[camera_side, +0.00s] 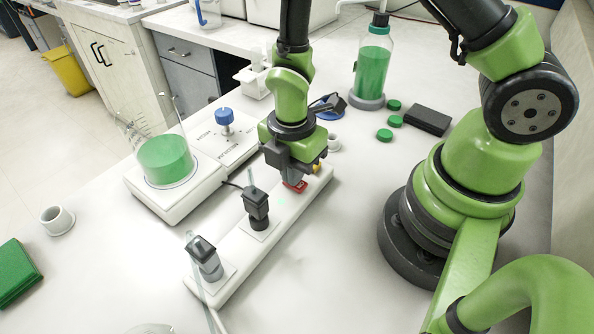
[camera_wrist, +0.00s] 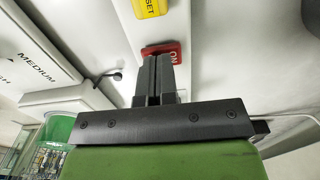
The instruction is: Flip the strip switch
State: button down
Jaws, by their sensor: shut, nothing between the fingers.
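The strip (camera_side: 231,270) is a long white power strip lying diagonally on the bench, with black plugs standing in it. Its red switch (camera_side: 296,187) is near the far end, and it also shows in the wrist view (camera_wrist: 172,48) with "ON" lettering. My gripper (camera_side: 291,181) points down at the switch, its fingers shut and empty. In the wrist view the shut fingertips (camera_wrist: 159,58) overlap the red switch's near edge; I cannot tell whether they touch it. The fingers hide part of the switch.
A yellow reset button (camera_wrist: 150,8) sits just beyond the switch. A white stirrer (camera_side: 200,190) with a beaker of green liquid (camera_side: 166,160) stands left of the strip. A green bottle (camera_side: 372,70), green caps (camera_side: 395,121) and a black box (camera_side: 428,119) lie behind.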

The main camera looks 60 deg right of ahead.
jog(key=shift+r, duration=0.1)
notch_tip(320, 180, up, 14)
jog(key=shift+s, duration=0.2)
dwell(0.4)
jog(key=s+d+r+m+t+y, duration=0.1)
jog(key=s+r+m+t, duration=0.2)
jog(key=r+m, duration=0.3)
jog(key=s+d+r+m+t+y, duration=0.1)
jog(key=s+r+m+t, duration=0.3)
jog(key=m, duration=1.2)
jog(key=v, duration=0.3)
jog(key=shift+s+d, duration=0.2)
dwell(0.7)
